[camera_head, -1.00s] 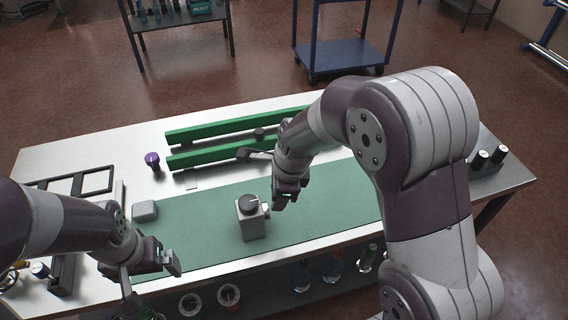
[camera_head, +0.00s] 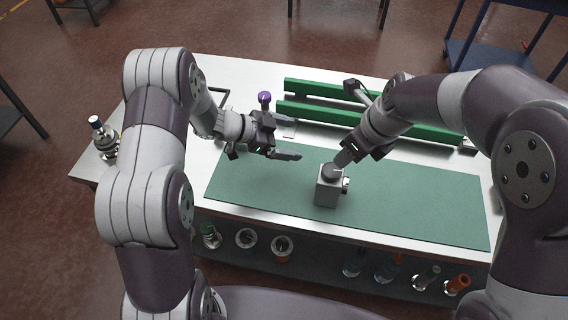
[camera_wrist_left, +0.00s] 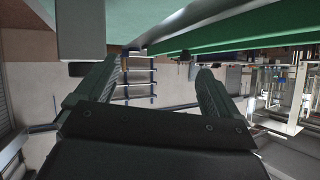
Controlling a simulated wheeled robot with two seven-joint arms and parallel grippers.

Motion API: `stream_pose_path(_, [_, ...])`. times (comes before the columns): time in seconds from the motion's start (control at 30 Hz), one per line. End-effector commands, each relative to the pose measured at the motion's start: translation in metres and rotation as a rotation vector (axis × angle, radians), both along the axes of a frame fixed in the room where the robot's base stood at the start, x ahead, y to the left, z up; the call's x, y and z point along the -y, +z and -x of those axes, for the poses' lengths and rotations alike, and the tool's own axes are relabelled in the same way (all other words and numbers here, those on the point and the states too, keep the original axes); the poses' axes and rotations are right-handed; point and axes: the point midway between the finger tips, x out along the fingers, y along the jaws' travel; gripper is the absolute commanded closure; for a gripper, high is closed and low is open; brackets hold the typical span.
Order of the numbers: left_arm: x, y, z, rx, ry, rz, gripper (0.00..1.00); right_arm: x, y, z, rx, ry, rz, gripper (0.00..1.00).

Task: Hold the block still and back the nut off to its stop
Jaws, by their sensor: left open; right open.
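The grey block (camera_head: 326,192) stands upright on the green mat. A dark round nut (camera_head: 332,170) sits on its top, and a small round fitting (camera_head: 346,185) juts from its right side. My left gripper (camera_head: 284,140) is open and empty, behind and left of the block, fingers pointing right. In the left wrist view its fingers (camera_wrist_left: 165,75) are apart with nothing between them. A grey box shape at the upper left there appears to be the block. My right gripper (camera_head: 345,157) is open, fingertips close above and behind the nut; I cannot tell whether they touch it.
Green rails (camera_head: 300,112) lie along the back of the table, with a purple-topped piece (camera_head: 264,98) at their left end. The green mat (camera_head: 420,205) is clear right of the block. Several bottles and jars stand on a shelf below the front edge.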

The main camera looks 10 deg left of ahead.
Motion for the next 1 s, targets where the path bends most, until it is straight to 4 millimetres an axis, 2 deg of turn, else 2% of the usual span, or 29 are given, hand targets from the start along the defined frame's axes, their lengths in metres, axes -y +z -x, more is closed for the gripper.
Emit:
stream_pose_path(0.03, [0.003,-0.01,0.014,-0.023,-0.099,0.047,0.04,0.0,0.0,0.0,0.0,0.0,0.0,0.57])
stream_pose_path(0.13, [0.006,-0.02,0.044,-0.076,-0.274,0.125,0.04,0.0,0.0,0.0,0.0,0.0,0.0,0.57])
stream_pose_path(0.2, [0.006,-0.024,0.058,-0.106,-0.346,0.158,0.04,0.0,0.0,0.0,0.0,0.0,0.0,0.57])
stream_pose_path(0.3, [0.01,-0.028,0.068,-0.127,-0.394,0.178,0.04,0.0,0.0,0.0,0.0,0.0,0.0,0.57])
stream_pose_path(0.47, [0.039,-0.039,0.069,-0.128,-0.401,0.179,0.04,0.0,0.0,0.0,0.0,0.0,0.0,0.57])
stream_pose_path(0.7, [0.093,-0.061,0.069,-0.126,-0.4,0.177,0.04,0.0,0.0,0.0,0.0,0.0,0.0,0.57])
stream_pose_path(0.83, [0.111,-0.069,0.068,-0.125,-0.398,0.176,0.04,0.0,0.0,0.0,0.0,0.0,0.0,0.57])
stream_pose_path(1.0, [0.122,-0.073,0.068,-0.124,-0.396,0.176,0.04,0.0,0.0,0.0,0.0,0.0,0.0,0.57])
